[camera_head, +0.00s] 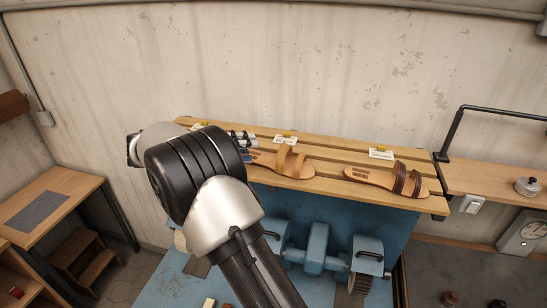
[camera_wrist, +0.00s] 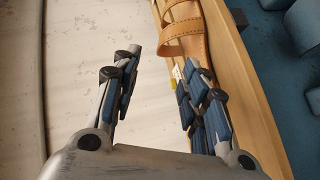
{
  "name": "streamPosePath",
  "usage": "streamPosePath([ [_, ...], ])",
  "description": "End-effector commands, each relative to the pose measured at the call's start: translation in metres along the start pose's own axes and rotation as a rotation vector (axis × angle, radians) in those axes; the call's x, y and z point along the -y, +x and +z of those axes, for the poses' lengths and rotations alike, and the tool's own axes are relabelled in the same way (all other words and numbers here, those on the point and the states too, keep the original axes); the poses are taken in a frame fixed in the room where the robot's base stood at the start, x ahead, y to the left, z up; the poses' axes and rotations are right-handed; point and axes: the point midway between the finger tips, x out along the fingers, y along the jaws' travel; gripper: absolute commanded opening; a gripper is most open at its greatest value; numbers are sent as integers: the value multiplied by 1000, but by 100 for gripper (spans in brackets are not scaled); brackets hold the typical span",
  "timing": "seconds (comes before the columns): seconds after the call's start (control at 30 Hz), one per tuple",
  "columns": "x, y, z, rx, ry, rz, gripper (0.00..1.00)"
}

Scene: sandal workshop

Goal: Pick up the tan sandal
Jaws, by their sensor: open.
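A tan sandal (camera_head: 283,162) with tan straps lies on the wooden slatted shelf (camera_head: 325,168), near its middle. In the wrist view, part of this sandal (camera_wrist: 186,36) with its stitched straps shows at the top, beyond the right finger. My gripper (camera_head: 246,145) is just left of the sandal in the head view, partly hidden by my arm. In the wrist view my gripper (camera_wrist: 160,82) is open, with nothing between its fingers. The sandal's left end is close to the fingers; I cannot tell whether they touch.
A second sandal (camera_head: 388,180) with dark brown straps lies farther right on the shelf. Small tags (camera_head: 381,153) stand along the back edge by the wall. A blue machine (camera_head: 318,243) is below the shelf. A black bar (camera_head: 452,133) rises at the right end.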

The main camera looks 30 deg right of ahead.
Motion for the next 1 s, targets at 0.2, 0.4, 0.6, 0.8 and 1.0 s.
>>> streamPosePath([
  [0.2, -2, 48, 0, 3, -1, 0, 40],
  [0.4, -1, 72, 0, 1, -1, -1, 40],
  [0.6, 1, 82, 0, 1, -1, -2, 40],
  [0.8, 4, 110, 1, 4, -2, -1, 40],
  [1.0, 6, 128, 1, 1, 0, -2, 40],
])
